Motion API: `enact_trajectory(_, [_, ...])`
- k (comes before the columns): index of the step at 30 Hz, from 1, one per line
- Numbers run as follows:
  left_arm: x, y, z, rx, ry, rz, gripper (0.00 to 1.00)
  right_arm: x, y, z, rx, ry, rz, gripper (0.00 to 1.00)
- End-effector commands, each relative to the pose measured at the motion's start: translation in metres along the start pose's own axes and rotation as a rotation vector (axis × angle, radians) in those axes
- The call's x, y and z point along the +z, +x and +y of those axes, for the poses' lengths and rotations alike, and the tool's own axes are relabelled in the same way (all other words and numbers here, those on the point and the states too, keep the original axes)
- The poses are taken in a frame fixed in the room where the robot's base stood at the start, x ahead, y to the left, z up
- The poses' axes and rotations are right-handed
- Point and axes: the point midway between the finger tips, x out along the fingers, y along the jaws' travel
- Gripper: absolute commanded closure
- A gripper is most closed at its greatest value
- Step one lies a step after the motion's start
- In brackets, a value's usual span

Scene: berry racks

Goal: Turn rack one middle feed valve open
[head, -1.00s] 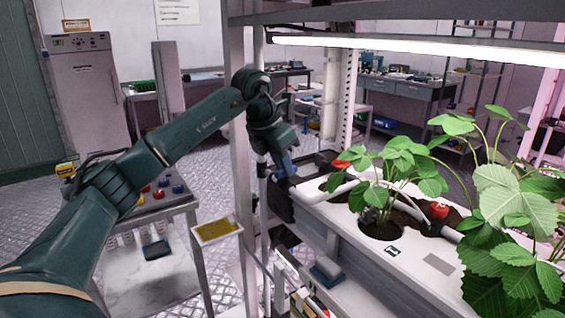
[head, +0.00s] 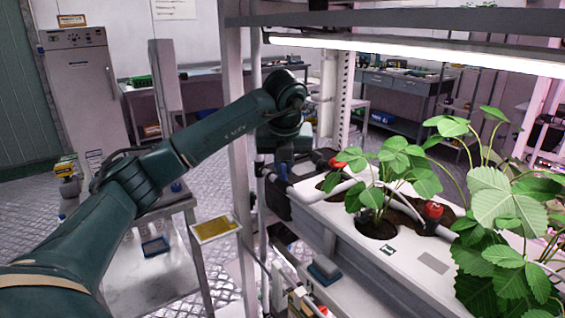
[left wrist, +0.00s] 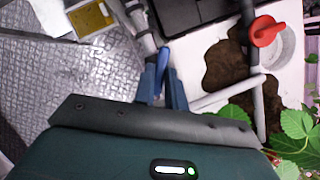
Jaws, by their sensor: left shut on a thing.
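The lever is beside a grey pipe with fittings (left wrist: 139,22). The valve body is mostly hidden by the fingers and the dark mount. In the head view the lever cannot be told apart from the fingers. My right gripper is in neither view.
Red knobs (head: 433,210) sit on the white pipework of the planter (head: 345,222), one close to my gripper (left wrist: 265,31). Strawberry plants (head: 505,215) fill the right side. A rack post (head: 238,190) stands just left of my wrist.

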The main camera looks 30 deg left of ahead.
Motion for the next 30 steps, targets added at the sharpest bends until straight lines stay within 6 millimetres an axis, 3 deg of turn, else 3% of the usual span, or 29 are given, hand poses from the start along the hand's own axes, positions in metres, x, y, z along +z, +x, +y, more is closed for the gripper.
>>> enact_trajectory(15, [0.0019,-0.0011,-0.0048,0.166,-0.403,-0.002,1.00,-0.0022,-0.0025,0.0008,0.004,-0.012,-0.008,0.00])
enact_trajectory(30, [0.0025,-0.0002,-0.0055,0.226,-0.555,-0.001,1.00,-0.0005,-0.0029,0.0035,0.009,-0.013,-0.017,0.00])
